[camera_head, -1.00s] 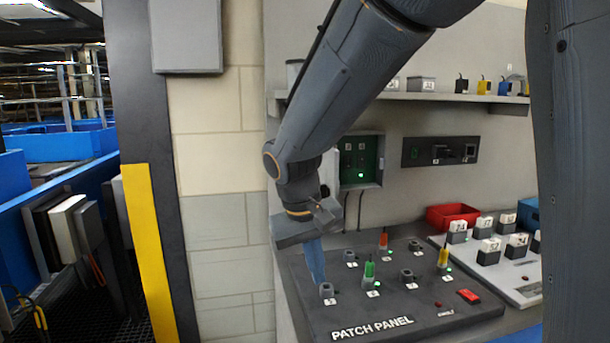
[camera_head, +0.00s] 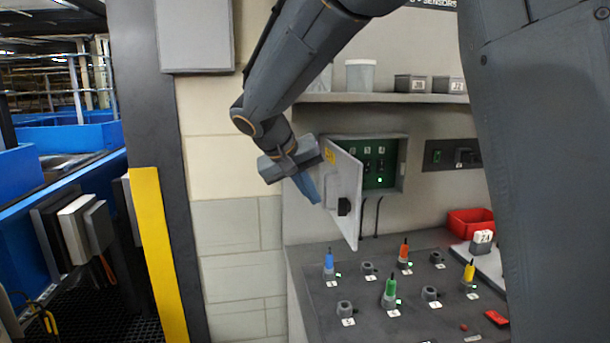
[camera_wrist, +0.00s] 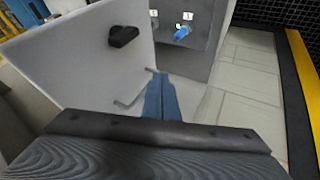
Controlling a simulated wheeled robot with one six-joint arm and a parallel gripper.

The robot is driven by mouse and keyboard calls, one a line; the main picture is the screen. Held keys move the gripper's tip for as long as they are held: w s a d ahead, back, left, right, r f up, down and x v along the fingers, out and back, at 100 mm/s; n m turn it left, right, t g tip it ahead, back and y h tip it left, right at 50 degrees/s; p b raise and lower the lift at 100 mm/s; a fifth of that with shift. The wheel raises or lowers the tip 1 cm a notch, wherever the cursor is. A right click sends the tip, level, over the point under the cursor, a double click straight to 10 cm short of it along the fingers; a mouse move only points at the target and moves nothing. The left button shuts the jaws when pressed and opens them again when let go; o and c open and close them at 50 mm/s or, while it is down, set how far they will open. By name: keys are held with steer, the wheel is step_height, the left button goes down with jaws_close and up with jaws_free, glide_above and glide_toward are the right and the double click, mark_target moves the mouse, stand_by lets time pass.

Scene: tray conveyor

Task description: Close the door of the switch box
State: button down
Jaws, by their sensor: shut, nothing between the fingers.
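The switch box (camera_head: 402,163) is mounted on the wall under the shelf, with a green inside, small switches and a lit green lamp. Its pale grey door (camera_head: 343,180) stands open, swung out from the box's left side, with a yellow label and a black handle (camera_head: 343,206). The door (camera_wrist: 75,60) and handle (camera_wrist: 123,36) also show in the wrist view. My gripper (camera_head: 314,200) is just left of the door, its blue fingers shut and empty, pointing down. In the wrist view the fingertips (camera_wrist: 158,76) are close to the door's lower edge; contact cannot be told.
Below the box lies the dark patch panel (camera_head: 317,293) with several coloured plugs. A red bin (camera_head: 470,222) stands at right. A black post (camera_head: 150,120) with a yellow strip stands at left.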

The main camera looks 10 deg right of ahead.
steer(key=shift+w+d+f+p, duration=0.15)
steer(key=shift+d+p, duration=0.35)
steer(key=shift+d, duration=0.65)
steer(key=shift+s+d+f+p, duration=0.1)
steer(key=shift+d+f+p, duration=0.3)
steer(key=shift+d, duration=0.7)
steer(key=shift+r, duration=0.15)
steer(key=shift+d, duration=0.15)
